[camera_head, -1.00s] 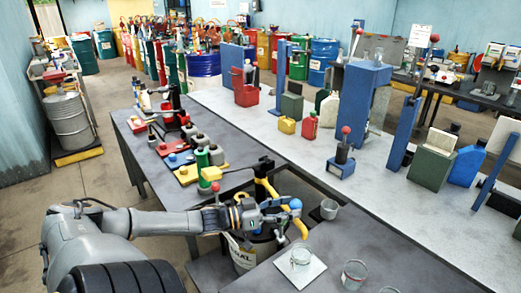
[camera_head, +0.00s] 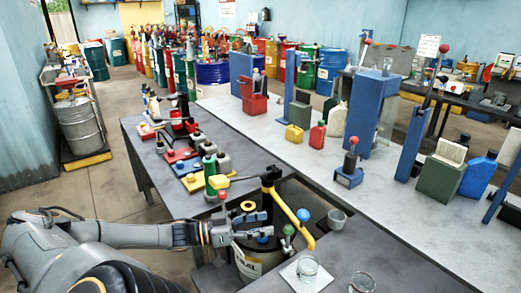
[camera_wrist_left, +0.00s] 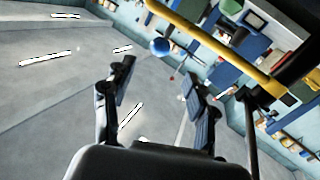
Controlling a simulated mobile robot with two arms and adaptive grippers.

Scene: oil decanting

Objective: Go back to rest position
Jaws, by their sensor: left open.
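My left gripper (camera_head: 268,226) is open and empty, above the drum (camera_head: 250,268) and left of its yellow pump pipe (camera_head: 293,215). A blue ball knob (camera_head: 304,215) shows just right of the gripper, apart from it. In the left wrist view the two fingers (camera_wrist_left: 158,78) stand spread with nothing between them. The yellow pipe (camera_wrist_left: 215,46) and the blue ball (camera_wrist_left: 160,46) show beyond them. My right gripper is not in view.
A glass (camera_head: 308,264) stands on a white pad at the front, with another glass (camera_head: 362,282) to its right. A metal cup (camera_head: 337,219) stands behind them. Bottles and colored blocks, including a green bottle (camera_head: 210,172), crowd the table behind the gripper. Floor at left is open.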

